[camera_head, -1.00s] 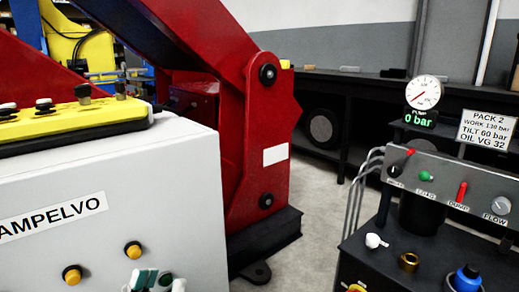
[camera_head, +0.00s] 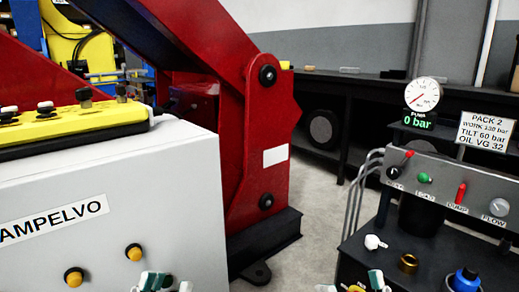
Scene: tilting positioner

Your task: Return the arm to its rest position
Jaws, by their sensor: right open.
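My right gripper (camera_head: 352,285) is at the bottom edge in the head view, in front of the hydraulic pack (camera_head: 445,245). The arms behind both grippers are out of the frame.
The red positioner frame (camera_head: 232,170) stands behind the cabinet. A yellow control box (camera_head: 75,122) lies on top. The pack carries levers, a blue cap (camera_head: 467,279) and a pressure gauge (camera_head: 422,94); its display reads 0 bar. Floor (camera_head: 310,235) between cabinet and pack is clear.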

